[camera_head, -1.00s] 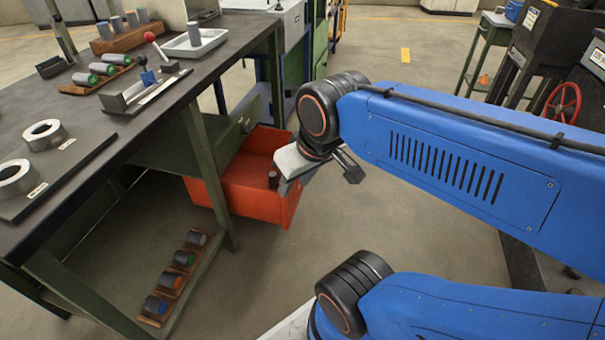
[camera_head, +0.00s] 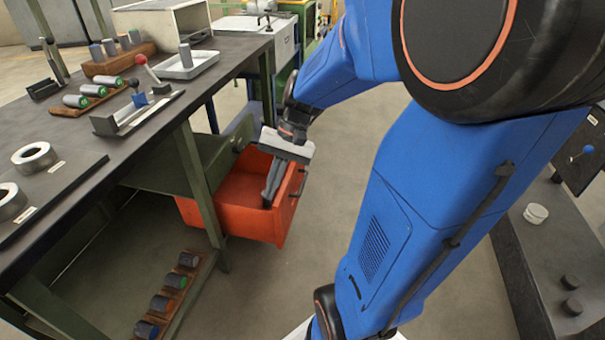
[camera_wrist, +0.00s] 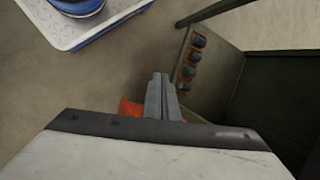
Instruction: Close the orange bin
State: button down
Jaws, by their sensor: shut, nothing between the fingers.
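The orange bin (camera_head: 256,222) is a drawer-like box under the workbench, pulled out past the bench leg toward the aisle. Its front panel with a dark handle (camera_head: 299,182) faces right. My gripper (camera_head: 268,201) points down with its fingers together, and they appear over or inside the bin's open top near the front panel. Whether they touch the panel I cannot tell. In the wrist view the shut fingers (camera_wrist: 160,95) cover most of the bin, and only a bit of orange (camera_wrist: 130,108) shows beside them.
The workbench (camera_head: 120,140) stands at left, with its green leg (camera_head: 203,180) close to the bin. A low rack of cylinders (camera_head: 172,290) sits below the bench. A dark bench (camera_head: 525,250) stands at right. Floor in front of the bin is clear.

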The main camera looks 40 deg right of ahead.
jog(key=w+d+f+m+y, duration=0.4)
jog(key=w+d+f+m, duration=0.1)
jog(key=w+d, duration=0.25)
jog(key=m+t+y, duration=0.2)
jog(key=m+t, duration=1.2)
jog(key=m, duration=0.2)
send_near(294, 171)
jog(key=x, duration=0.6)
jog(key=shift+w+f, duration=0.15)
jog(key=shift+w, duration=0.05)
jog(key=shift+a, duration=0.1)
